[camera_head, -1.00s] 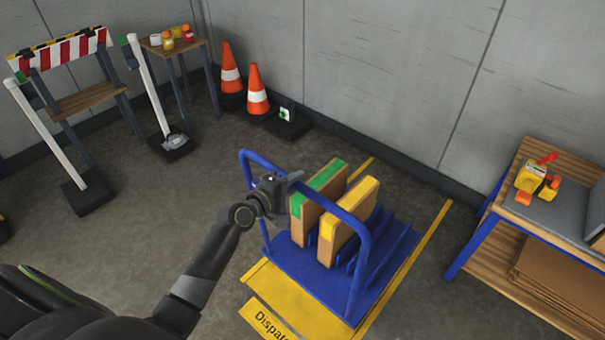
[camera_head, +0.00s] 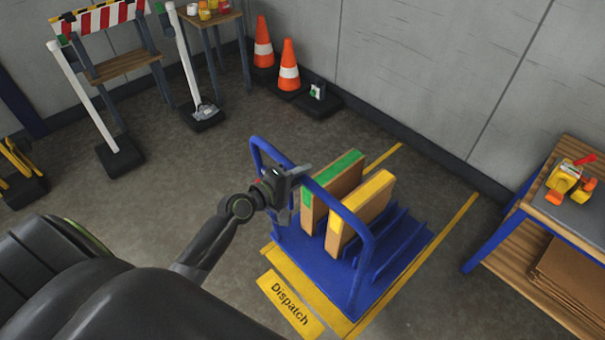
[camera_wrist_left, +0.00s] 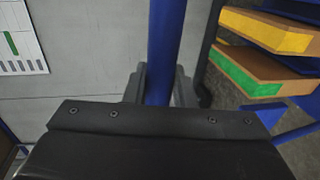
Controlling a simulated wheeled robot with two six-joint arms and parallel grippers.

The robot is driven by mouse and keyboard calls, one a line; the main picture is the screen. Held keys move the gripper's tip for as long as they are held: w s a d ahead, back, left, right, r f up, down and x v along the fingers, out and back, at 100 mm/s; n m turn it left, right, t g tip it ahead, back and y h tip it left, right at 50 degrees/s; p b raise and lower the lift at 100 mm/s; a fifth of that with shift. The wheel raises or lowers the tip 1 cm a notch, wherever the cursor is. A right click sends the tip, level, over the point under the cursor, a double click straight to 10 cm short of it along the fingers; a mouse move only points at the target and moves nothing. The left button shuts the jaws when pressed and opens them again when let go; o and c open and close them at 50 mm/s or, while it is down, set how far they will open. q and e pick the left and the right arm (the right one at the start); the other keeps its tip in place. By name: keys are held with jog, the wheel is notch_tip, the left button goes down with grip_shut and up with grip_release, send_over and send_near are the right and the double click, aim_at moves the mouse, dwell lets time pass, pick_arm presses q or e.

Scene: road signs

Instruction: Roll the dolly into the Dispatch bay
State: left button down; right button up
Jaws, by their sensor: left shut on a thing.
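The blue dolly (camera_head: 348,277) stands on the floor at the yellow-outlined Dispatch bay (camera_head: 452,220). Its base covers most of the area inside the yellow lines. Two boxes stand upright in its slots, one with a green edge (camera_head: 334,177) and one with a yellow edge (camera_head: 360,208). My left gripper (camera_head: 295,181) is shut on the dolly's blue handle (camera_head: 330,195). In the left wrist view the handle bar (camera_wrist_left: 163,60) runs between the fingers (camera_wrist_left: 158,86). The Dispatch label (camera_head: 290,304) lies on the floor in front. My right gripper is not in view.
A wooden workbench (camera_head: 567,225) with blue legs stands at the right. Two traffic cones (camera_head: 288,70) and a black base (camera_head: 321,99) are by the back wall. Posts on black bases (camera_head: 121,156) stand at the left. The floor left of the dolly is clear.

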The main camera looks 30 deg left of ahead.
pick_arm(q)
jog(key=c, duration=1.2)
grip_release()
jog(key=shift+c, duration=0.2)
jog(key=b+v, duration=0.2)
jog(key=v, duration=1.5)
jog(key=shift+s, duration=0.15)
jog(key=shift+a, duration=0.1)
